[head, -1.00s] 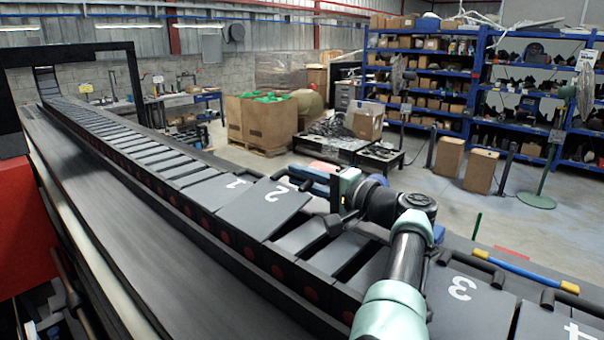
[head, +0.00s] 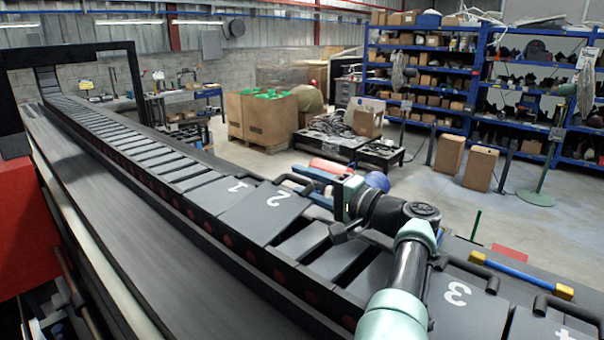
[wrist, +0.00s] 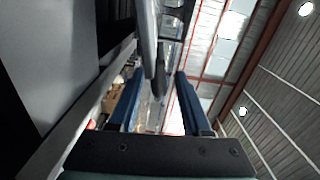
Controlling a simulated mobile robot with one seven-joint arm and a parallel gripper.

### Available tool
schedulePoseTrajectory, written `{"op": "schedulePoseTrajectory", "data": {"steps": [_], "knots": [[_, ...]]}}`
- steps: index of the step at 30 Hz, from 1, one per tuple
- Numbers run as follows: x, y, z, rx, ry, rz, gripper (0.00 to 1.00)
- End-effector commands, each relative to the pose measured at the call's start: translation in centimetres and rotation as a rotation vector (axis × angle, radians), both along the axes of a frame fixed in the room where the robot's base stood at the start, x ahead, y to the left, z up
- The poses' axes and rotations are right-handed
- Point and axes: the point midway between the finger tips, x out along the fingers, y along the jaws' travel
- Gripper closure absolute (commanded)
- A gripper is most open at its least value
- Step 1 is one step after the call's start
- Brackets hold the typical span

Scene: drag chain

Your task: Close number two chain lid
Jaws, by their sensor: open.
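The number two lid (head: 262,212) is a grey plate on the drag chain in the head view. It looks tilted, with its far right edge raised and a dark handle (head: 297,182) there. My gripper (head: 345,197) is just right of this lid; its fingertips are hard to make out there. In the wrist view my gripper (wrist: 155,85) shows two blue fingers spread apart. A grey bar (wrist: 160,70) lies in line with the gap between them; I cannot tell whether it touches either finger.
Lid one (head: 228,188) lies beyond lid two, and lid three (head: 455,292) is to the right with its own handle. Bare chain slats (head: 300,240) lie between lids two and three. A yellow and blue bar (head: 520,273) lies at the right. Blue shelves (head: 420,75) stand far back.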

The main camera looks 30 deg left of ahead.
Motion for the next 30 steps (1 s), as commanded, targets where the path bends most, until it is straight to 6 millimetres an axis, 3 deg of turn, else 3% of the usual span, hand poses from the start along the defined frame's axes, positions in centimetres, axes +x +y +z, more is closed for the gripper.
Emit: {"op": "schedulePoseTrajectory", "data": {"steps": [1, 11, 21, 30], "knots": [[0.0, -0.4, 0.7, 0.0, 0.002, -0.002, 0.52], [-0.5, -3.7, 0.7, 0.0, 0.003, -0.003, 0.52], [-1.3, -9.5, 0.3, -0.001, -0.001, -0.003, 0.52], [-1.6, -11.0, 0.1, -0.001, -0.001, 0.001, 0.52]]}}
